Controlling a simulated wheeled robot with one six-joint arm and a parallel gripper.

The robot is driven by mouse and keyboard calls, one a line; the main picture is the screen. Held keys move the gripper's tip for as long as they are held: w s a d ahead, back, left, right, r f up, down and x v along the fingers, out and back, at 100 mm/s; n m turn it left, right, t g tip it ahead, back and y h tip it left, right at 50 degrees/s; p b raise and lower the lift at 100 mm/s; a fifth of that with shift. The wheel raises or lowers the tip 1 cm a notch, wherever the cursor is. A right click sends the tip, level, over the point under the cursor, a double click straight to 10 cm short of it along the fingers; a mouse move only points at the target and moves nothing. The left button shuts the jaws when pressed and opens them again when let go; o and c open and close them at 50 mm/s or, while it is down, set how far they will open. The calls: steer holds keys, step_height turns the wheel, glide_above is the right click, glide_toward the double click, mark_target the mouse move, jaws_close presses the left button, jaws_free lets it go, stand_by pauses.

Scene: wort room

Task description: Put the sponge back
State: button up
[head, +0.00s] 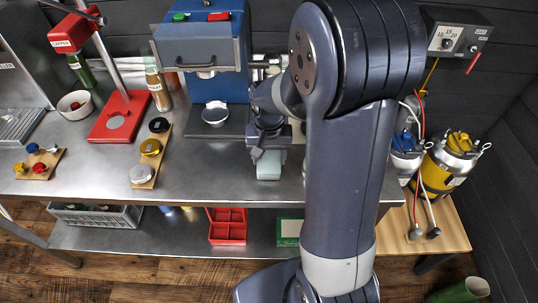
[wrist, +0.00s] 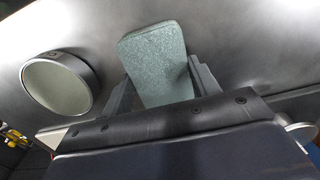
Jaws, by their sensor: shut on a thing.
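The pale green sponge (head: 268,165) is at the middle of the steel bench, near its front edge, in the head view. My gripper (head: 269,150) is shut on it from behind. In the wrist view the sponge (wrist: 158,62) stands out between the two dark fingers of my gripper (wrist: 160,85), one on each side. I cannot tell whether the sponge touches the bench top. My own arm hides part of the bench to the right.
A blue machine (head: 202,80) stands behind, with a small round dish (head: 215,113) at its foot. A wooden strip with round caps (head: 143,174) and a red capper (head: 117,117) stand to the left. Bare steel lies left of the sponge. A red divided tray (head: 228,226) is on the lower shelf.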

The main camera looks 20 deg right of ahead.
mark_target(269, 159)
steer(key=o, duration=0.9)
steer(key=shift+f, duration=0.1)
steer(key=shift+o, duration=0.2)
step_height(269, 159, up, 12)
steer(key=shift+r, duration=0.2)
